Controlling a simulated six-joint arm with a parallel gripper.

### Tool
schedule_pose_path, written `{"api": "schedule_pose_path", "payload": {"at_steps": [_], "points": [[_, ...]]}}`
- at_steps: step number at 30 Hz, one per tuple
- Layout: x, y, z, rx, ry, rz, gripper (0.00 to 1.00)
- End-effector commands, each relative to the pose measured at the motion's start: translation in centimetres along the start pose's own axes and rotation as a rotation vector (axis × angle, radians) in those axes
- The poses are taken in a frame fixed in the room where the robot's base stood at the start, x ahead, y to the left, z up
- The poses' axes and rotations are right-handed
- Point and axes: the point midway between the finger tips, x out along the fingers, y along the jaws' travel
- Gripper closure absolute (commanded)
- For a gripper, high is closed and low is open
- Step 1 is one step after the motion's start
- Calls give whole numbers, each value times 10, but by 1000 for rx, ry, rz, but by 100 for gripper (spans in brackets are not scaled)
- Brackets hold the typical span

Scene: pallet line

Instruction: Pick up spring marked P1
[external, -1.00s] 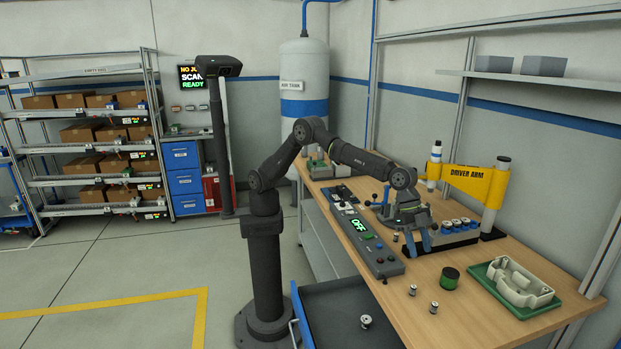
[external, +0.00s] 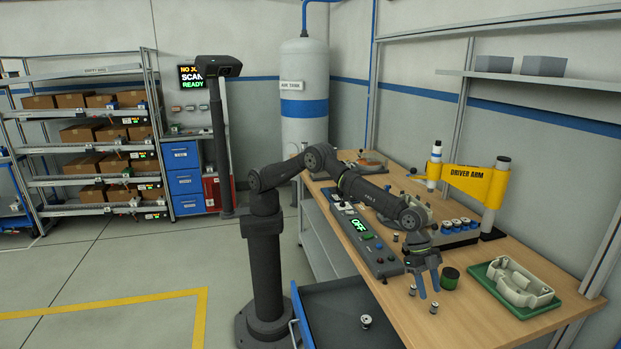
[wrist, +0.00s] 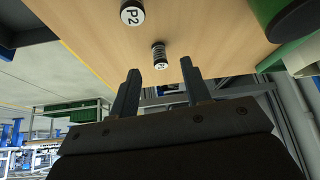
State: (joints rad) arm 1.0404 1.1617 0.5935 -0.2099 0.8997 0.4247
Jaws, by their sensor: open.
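In the wrist view, a small black and white spring (wrist: 159,56) stands on the wooden bench just beyond my fingertips, in line with the gap between them. Its label is too small to read surely. A second spring marked P2 (wrist: 132,12) is at the top edge, partly cut off. In the external view, two small springs, one (external: 412,290) left of my fingers and one (external: 433,308) just below them, stand on the bench; their marks cannot be read. My gripper (external: 429,294) is open and empty, fingers pointing down; it also shows in the wrist view (wrist: 160,67).
A green-topped black cylinder (external: 449,279) stands close to the right of my gripper. A green tray (external: 528,311) with a pale housing (external: 520,284) lies further right. A control panel (external: 370,250) runs along the left. An open drawer (external: 335,310) below holds another small part (external: 366,321).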

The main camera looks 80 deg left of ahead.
Motion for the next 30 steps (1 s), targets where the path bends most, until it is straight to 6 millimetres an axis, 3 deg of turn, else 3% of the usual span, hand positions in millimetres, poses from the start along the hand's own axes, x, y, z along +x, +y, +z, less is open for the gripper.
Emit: {"api": "schedule_pose_path", "payload": {"at_steps": [12, 22, 23, 27, 30], "points": [[44, 2, -5, 0, -1, 1, 56], [48, 2, -5, 0, 0, 1, 56], [48, 2, -5, 0, 0, 1, 58], [48, 2, -5, 0, 0, 1, 86], [48, 2, -5, 0, 0, 1, 100]]}}
